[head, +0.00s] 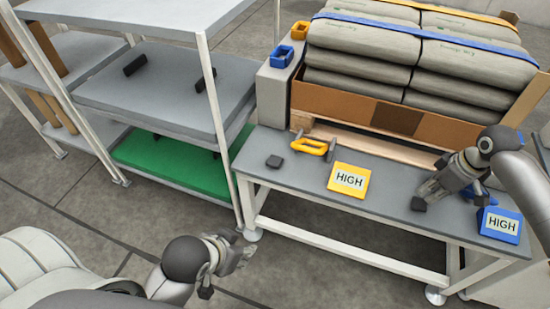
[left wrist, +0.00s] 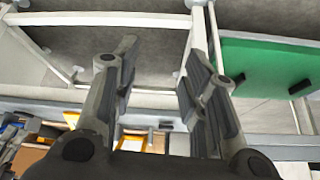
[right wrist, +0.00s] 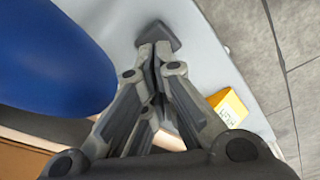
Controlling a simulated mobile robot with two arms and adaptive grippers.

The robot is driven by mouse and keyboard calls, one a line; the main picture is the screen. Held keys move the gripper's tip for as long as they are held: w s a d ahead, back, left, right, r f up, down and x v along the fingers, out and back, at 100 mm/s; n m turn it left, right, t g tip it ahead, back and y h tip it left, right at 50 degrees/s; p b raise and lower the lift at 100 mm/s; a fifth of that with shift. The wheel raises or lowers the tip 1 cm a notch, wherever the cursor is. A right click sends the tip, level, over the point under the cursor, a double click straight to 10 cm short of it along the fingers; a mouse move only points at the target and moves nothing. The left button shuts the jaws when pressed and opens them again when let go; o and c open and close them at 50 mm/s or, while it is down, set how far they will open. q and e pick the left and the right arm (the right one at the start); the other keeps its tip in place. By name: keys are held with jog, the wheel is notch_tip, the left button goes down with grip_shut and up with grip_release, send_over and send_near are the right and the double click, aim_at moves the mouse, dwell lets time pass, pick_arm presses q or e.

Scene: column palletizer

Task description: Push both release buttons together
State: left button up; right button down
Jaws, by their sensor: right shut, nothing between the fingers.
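Two small dark blocks that may be the release buttons stand on the grey table (head: 385,202): the left block (head: 274,162) and the right block (head: 419,204). My right gripper (head: 430,189) is shut and empty, its tips close to the right block. In the right wrist view that block (right wrist: 158,35) lies just beyond the fingertips (right wrist: 155,52); I cannot tell whether they touch. My left gripper (head: 236,256) is out in front of the table, low and away from the left block. In the left wrist view its fingers (left wrist: 160,60) are apart with nothing between.
Yellow (head: 350,181) and blue (head: 500,224) HIGH signs and a yellow handle (head: 310,147) are on the table. A carton of grey sacks (head: 365,40) stands behind. A shelf rack (head: 150,85) stands left. Floor in front is clear.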

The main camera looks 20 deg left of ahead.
jog(key=shift+r, duration=0.1)
pick_arm(q)
jog(key=shift+s+a+f+g+p, duration=0.2)
jog(key=shift+s+g+p, duration=0.15)
jog(key=shift+s+p, duration=0.25)
jog(key=shift+s+a+f+g+p, duration=0.15)
jog(key=shift+s+g+p, duration=0.3)
jog(key=shift+p, duration=0.2)
jog(key=shift+s+a+f+g+p, duration=0.2)
jog(key=shift+s+g+p, duration=0.1)
jog(key=shift+s+p, duration=0.3)
pick_arm(e)
jog(key=shift+a+v, duration=0.2)
jog(key=shift+v, duration=1.05)
jog(key=shift+w+r, duration=0.1)
jog(key=shift+w, duration=0.1)
jog(key=shift+r+p, duration=0.45)
jog(key=shift+p, duration=0.15)
pick_arm(q)
notch_tip(320, 180, down, 11)
jog(key=p, duration=0.1)
jog(key=shift+w+d+r+g, duration=0.15)
jog(key=shift+w+d+g, duration=0.05)
jog(key=shift+w+g, duration=0.1)
pick_arm(e)
jog(key=shift+r, duration=0.6)
